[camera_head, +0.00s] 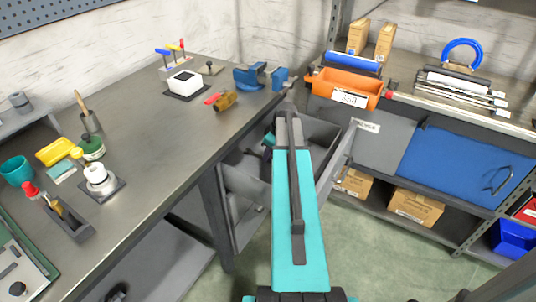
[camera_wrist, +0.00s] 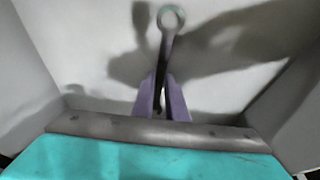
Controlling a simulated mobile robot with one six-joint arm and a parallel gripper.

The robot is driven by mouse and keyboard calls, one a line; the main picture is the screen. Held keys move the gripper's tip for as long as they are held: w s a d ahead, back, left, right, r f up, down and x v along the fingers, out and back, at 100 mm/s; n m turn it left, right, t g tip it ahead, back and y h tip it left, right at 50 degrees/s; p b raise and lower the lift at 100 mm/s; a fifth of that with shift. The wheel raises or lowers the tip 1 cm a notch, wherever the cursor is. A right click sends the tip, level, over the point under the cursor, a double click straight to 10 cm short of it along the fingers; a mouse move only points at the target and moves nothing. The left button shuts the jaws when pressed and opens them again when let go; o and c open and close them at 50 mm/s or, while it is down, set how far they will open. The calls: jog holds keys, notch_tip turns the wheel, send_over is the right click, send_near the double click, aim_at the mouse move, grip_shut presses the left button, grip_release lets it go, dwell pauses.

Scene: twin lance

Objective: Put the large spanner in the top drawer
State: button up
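The top drawer (camera_head: 322,132) is pulled out from under the workbench, and my teal arm reaches over it in the head view. My gripper (camera_wrist: 162,88) shows two purple fingers close on either side of the large spanner (camera_wrist: 171,45), and appears shut on its shaft. The spanner's ring end points away from my gripper, at the top of the wrist view. Pale drawer walls and floor (camera_wrist: 230,60) surround it, with dark shadows on the floor. I cannot tell whether the spanner touches the floor. The spanner is hidden in the head view.
The workbench (camera_head: 150,130) to the left holds a blue vise (camera_head: 250,76), a white block (camera_head: 184,81) and small tools. A shelf unit at the right holds an orange bin (camera_head: 345,88) and a blue panel (camera_head: 460,165). Cardboard boxes (camera_head: 415,206) sit below.

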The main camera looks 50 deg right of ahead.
jog(key=o, duration=0.4)
jog(key=shift+r, duration=0.2)
jog(key=shift+v, duration=6)
jog(key=shift+p, duration=0.45)
